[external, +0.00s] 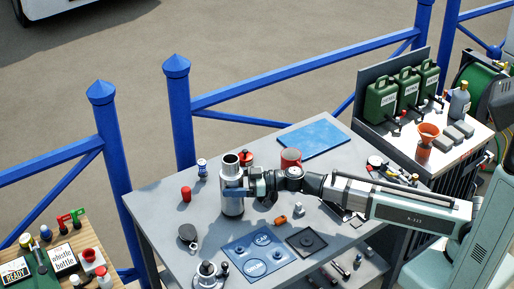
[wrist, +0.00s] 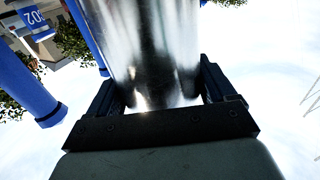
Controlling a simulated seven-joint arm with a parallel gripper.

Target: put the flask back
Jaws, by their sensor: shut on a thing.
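The flask (external: 231,204) is a tall silvery cylinder standing upright over the left half of the grey table. My gripper (external: 240,188) is shut on its side, coming in horizontally from the right. In the wrist view the shiny flask (wrist: 152,45) fills the middle between the two fingers of my gripper (wrist: 160,95). I cannot tell whether the flask's base touches the table. A blue mat (external: 236,246) with round marked places, one reading CAP, lies in front of it. A dark square mat (external: 307,242) with a round mark lies right of that.
The grey table (external: 160,205) also holds a red mug (external: 291,157), a red cylinder (external: 186,194), a small white-and-blue bottle (external: 202,168), a metal stove-like item (external: 207,274), an orange piece (external: 281,220) and a blue sheet (external: 314,139). Green cans (external: 381,102) stand at the right. Blue railing (external: 178,110) runs behind.

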